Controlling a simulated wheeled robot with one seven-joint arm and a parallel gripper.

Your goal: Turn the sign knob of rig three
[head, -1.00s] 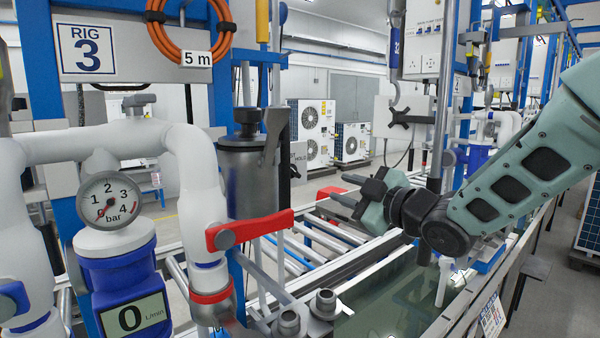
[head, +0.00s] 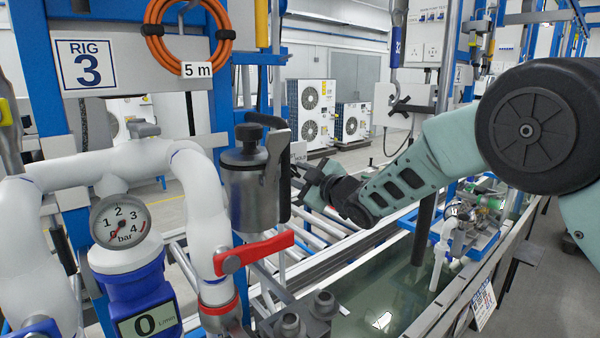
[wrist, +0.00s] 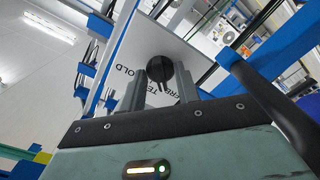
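The sign of rig three is a white plate (wrist: 185,58) in the wrist view, tilted in the picture, with upside-down lettering that includes "HOLD". Its black knob (wrist: 162,68) is round with a bar across it. My gripper (wrist: 161,74) is open, its two grey fingers pointing at the plate with the knob showing between them. I cannot tell whether the fingertips reach around the knob or stop short. In the head view the sign (head: 298,152) is mostly hidden behind the metal canister, and my gripper (head: 303,182) is just right of the canister.
The metal canister (head: 247,185) and the red valve handle (head: 255,250) stand left of my gripper. White pipes with a pressure gauge (head: 119,222) are further left. A black-blue bar (wrist: 262,90) runs close to the right of my gripper in the wrist view. A water tank (head: 385,302) lies below my arm.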

